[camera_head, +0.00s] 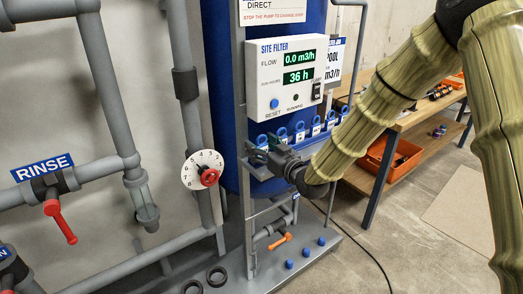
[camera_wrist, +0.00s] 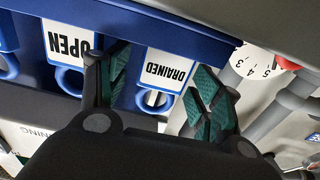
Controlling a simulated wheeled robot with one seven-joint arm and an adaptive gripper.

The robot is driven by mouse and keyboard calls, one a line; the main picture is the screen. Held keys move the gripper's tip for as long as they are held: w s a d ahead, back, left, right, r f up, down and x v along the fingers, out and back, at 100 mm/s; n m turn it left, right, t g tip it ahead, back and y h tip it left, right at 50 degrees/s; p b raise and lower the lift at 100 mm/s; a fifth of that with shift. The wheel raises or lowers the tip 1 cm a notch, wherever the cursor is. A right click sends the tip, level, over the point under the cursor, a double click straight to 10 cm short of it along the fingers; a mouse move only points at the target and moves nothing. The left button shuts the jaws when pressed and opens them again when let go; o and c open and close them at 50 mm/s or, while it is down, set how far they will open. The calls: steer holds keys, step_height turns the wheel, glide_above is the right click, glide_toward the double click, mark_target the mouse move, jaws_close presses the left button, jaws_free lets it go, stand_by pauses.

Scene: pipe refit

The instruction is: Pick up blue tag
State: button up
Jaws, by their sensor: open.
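Several blue tags with ring tops and white labels stand in a row on a blue rack (camera_head: 256,170) below the filter box; one blue tag (camera_head: 282,134) shows near my gripper (camera_head: 262,154). In the wrist view, a tag reading DRAINED (camera_wrist: 166,69) appears between the two green-padded fingers of my gripper (camera_wrist: 160,75), its blue ring (camera_wrist: 153,101) lower in the picture. A tag reading OPEN (camera_wrist: 68,43) is left of it, next to the left finger. My gripper is open. Whether the fingers touch any tag I cannot tell.
The white site filter box (camera_head: 284,75) is just above the tags. A round white dial (camera_head: 203,160) with a red knob is left of my gripper. A wooden bench (camera_head: 413,118) with an orange bin (camera_head: 376,165) stands at right. Pipes run below and left.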

mark_target(262, 136)
steer(key=shift+w, duration=0.1)
steer(key=shift+c, duration=0.2)
steer(key=c, duration=1)
steer(key=shift+r, duration=0.6)
steer(key=shift+s+r, duration=0.15)
steer(key=shift+r, duration=0.45)
steer(key=shift+s+r, duration=0.15)
steer(key=shift+r, duration=0.45)
steer(key=s+d, duration=0.1)
steer(key=s, duration=0.4)
steer(key=s+d+r, duration=0.1)
steer(key=s, duration=0.4)
steer(key=s+d, duration=0.1)
steer(key=s, duration=0.4)
steer(key=shift+d+r, duration=0.2)
steer(key=shift+d, duration=0.2)
